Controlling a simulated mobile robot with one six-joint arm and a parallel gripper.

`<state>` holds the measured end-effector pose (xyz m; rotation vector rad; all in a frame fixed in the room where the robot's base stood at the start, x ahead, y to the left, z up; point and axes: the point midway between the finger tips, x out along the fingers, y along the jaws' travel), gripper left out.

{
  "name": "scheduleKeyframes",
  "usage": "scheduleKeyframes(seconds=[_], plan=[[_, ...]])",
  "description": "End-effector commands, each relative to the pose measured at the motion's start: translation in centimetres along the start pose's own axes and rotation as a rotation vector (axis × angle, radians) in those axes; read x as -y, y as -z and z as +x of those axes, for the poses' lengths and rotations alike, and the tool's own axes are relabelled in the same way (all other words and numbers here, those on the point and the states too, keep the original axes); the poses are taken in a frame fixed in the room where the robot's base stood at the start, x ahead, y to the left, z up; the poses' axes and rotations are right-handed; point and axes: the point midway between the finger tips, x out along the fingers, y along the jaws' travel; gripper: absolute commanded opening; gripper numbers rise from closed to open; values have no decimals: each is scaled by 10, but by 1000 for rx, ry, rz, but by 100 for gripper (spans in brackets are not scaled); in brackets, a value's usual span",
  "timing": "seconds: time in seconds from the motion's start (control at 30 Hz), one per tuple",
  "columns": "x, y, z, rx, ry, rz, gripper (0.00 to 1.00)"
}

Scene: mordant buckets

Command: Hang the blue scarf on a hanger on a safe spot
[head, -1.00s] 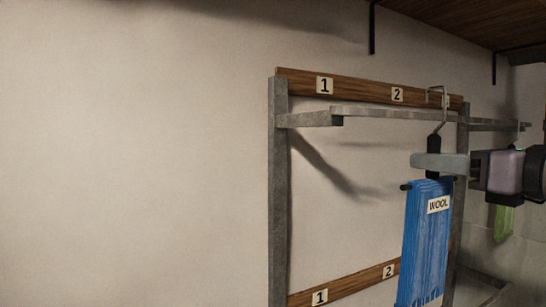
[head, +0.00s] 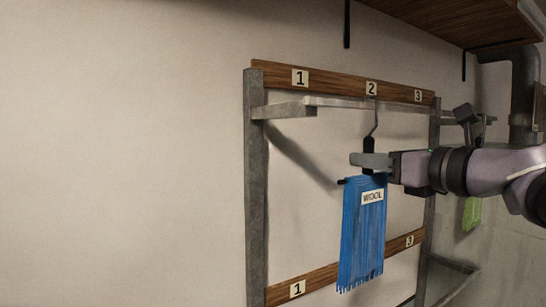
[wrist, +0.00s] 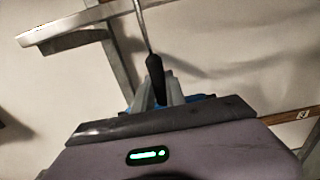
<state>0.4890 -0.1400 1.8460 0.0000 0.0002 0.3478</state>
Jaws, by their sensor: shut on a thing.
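The blue scarf (head: 360,235), with a label reading WOOL, hangs from a dark hanger. My gripper (head: 370,162) is shut on the hanger's black handle (wrist: 156,76), just above the scarf. The hanger's metal hook (head: 373,122) reaches up to the rack's upper rail (head: 340,102), below the sign numbered 2. I cannot tell whether the hook rests on the rail or is only in front of it. In the wrist view the hook's top is out of frame and only slivers of blue show behind the fingers.
The rack's upper board (head: 335,80) bears the numbers 1, 2 and 3, and a lower board (head: 322,276) repeats numbers. A green cloth (head: 472,213) hangs at the right beyond the rack. A wooden shelf (head: 460,20) overhangs above. The rail under 1 looks empty.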

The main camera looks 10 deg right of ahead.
Motion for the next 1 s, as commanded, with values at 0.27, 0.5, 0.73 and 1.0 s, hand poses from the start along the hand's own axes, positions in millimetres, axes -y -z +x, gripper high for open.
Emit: scheduleKeyframes(seconds=[0.27, 0.5, 0.73, 1.0], plan=[[0, 0, 0, 0, 0, 0, 24], [0, 0, 0, 0, 0, 0, 41], [1, 0, -8, 1, 2, 0, 41], [2, 2, -85, 1, 9, -1, 41]])
